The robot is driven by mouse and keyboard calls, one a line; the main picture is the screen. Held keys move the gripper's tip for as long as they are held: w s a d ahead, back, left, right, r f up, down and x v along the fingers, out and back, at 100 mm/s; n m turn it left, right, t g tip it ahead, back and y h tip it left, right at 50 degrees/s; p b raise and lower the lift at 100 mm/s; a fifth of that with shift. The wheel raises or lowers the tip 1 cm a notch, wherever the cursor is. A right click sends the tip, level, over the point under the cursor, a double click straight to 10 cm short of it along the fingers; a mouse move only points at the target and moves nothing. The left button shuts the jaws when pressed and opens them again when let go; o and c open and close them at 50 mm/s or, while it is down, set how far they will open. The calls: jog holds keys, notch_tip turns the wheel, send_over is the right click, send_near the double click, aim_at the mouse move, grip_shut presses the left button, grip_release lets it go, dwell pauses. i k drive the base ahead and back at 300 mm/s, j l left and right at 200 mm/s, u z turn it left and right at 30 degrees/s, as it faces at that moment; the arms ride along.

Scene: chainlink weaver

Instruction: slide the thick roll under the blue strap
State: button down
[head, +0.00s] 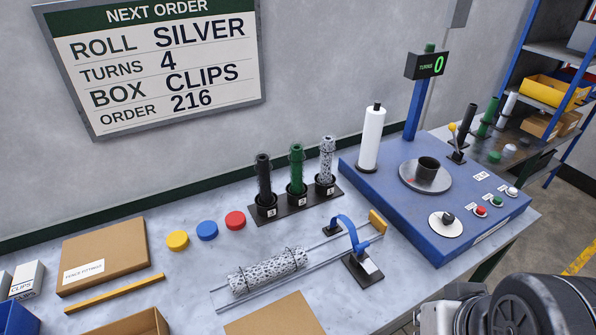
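The thick roll (268,270), speckled silver-white with dark bands near its ends, lies on its side on a pair of clear rails (222,301) at the front middle of the bench. One foot of the strap is on a black block (361,268). The roll is apart from the strap, with a stretch of bare rail between them. A yellow end piece (377,221) stands at the far right end of the rails. Part of my arm shows at the lower right; my gripper's fingers are out of view.
A blue machine (420,235) with a turntable (425,175) and upright white roll (371,138) stands right of the rails. Black, green and silver rolls stand in a rack (292,208) behind. Coloured discs (207,230) and cardboard boxes (105,256) lie left.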

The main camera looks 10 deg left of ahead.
aim_at(245, 278)
jog(key=j+u, duration=0.25)
jog(key=u, duration=0.15)
jog(key=i+j+u, duration=0.15)
jog(key=u, duration=0.25)
jog(key=i+j+u, duration=0.1)
jog(key=j+u, duration=0.3)
jog(key=l, duration=0.1)
